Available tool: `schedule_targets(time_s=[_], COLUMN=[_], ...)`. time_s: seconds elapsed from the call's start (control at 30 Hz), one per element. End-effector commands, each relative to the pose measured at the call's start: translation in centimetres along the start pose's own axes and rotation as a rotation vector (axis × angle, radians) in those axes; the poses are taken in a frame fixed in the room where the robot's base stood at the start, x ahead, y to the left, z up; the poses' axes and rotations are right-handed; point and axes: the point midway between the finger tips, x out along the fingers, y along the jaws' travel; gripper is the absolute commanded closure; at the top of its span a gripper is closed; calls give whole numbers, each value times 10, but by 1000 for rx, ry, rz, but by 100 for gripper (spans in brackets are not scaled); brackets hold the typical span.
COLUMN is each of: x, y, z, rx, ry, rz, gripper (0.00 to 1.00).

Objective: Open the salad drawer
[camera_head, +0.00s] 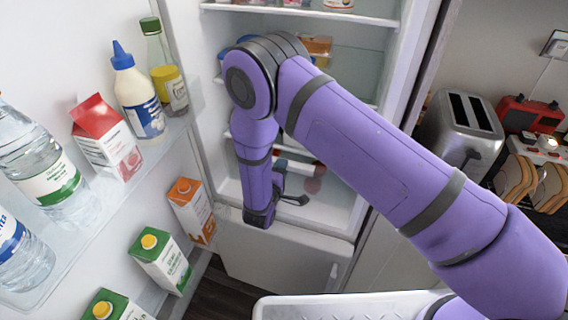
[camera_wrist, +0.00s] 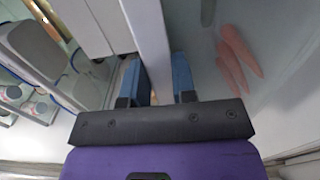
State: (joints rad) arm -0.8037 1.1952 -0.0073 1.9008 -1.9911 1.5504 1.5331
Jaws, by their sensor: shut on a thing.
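The salad drawer is at the bottom of the open fridge, largely behind my arm in the camera_head view. In the camera_wrist view its pale upright front edge (camera_wrist: 148,35) runs between the two blue fingers of my gripper (camera_wrist: 158,75), which is shut on it. Orange carrots (camera_wrist: 238,58) lie on the right side of that edge, inside the drawer. In the camera_head view my gripper (camera_head: 262,216) points down at the front of the fridge's lowest level, and its fingers are hard to make out. How far the drawer stands out cannot be told.
The open fridge door on the left holds bottles and cartons, with an orange carton (camera_head: 190,208) close to my gripper. A pale lower compartment front (camera_head: 280,265) is below the drawer. A toaster (camera_head: 462,125) stands on the counter at the right.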

Motion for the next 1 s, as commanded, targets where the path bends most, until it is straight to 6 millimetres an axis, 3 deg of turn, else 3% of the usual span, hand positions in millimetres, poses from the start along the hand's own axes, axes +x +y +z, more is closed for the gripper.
schedule_targets(time_s=[0.3,0.5,0.73,1.0], x=[-75,-114,-141,-149], y=[-5,-5,-6,-6], z=[1,2,2,3], rx=[-5,-6,-6,-7], ry=[6,4,4,1], rz=[-14,-14,-16,-15], gripper=[100,100,100,100])
